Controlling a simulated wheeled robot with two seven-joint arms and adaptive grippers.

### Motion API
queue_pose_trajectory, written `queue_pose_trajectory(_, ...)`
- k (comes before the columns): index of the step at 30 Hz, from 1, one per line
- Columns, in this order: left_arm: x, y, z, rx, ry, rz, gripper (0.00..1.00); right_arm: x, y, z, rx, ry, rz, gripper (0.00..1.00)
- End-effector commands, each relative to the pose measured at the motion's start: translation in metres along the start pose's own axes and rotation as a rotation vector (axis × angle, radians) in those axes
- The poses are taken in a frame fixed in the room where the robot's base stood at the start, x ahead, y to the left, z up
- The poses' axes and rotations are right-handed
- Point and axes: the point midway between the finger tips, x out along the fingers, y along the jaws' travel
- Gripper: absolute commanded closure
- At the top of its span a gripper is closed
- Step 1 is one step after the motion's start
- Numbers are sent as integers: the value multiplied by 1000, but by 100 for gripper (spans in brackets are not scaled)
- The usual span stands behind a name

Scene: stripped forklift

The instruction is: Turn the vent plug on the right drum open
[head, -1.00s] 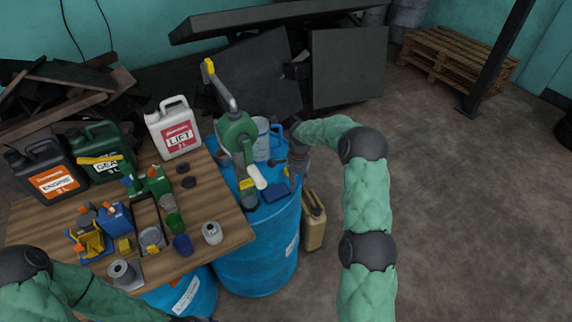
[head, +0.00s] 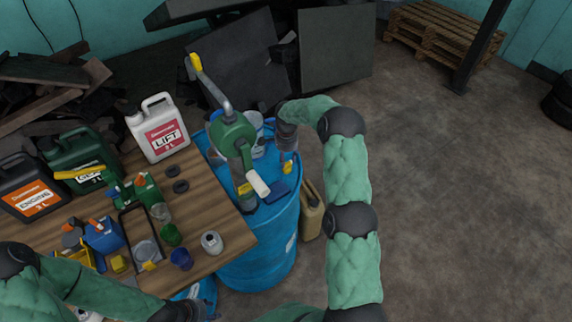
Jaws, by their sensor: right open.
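The right drum (head: 262,250) is blue and stands upright at the right end of the wooden table. A green hand pump (head: 232,135) with a crank and pale handle rises from its top. My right gripper (head: 287,158) is open over the right rear part of the drum top, pointing down. A small yellow piece (head: 288,169) shows beside its fingers; I cannot tell whether it is the vent plug or whether they touch. The arm hides part of that area. My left gripper (head: 198,308) is low at the table's front edge, its fingers too unclear to read.
The wooden table (head: 215,205) carries a white LIFT canister (head: 158,128), dark canisters, cups and small tools. A second blue drum (head: 200,290) stands under its front edge. A tan jerrycan (head: 311,212) stands right of the drum.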

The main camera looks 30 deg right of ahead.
Motion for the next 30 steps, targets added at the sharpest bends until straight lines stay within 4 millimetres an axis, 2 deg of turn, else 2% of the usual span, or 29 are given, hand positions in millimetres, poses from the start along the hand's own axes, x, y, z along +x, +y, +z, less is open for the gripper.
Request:
queue_pose_trajectory(3, 0, 0, 0, 0, 1, 0, 60, 20, 0, 0, -1, 0, 2, 56)
queue_pose_trajectory(9, 0, 0, 0, 0, 1, 0, 60, 38, 0, 0, -1, 1, -1, 56)
queue_pose_trajectory(20, 0, 0, 0, 0, 1, 0, 60, 43, 0, 0, -1, 1, -2, 56)
queue_pose_trajectory(21, 0, 0, 0, 0, 1, 0, 60, 43, 0, 0, -1, 1, -2, 62)
queue_pose_trajectory(25, 1, 0, 0, 0, 1, 0, 60, 43, 0, 0, -1, 1, -1, 99)
queue_pose_trajectory(30, 1, 0, 0, 0, 1, 0, 60, 43, 0, 0, -1, 1, -1, 100)
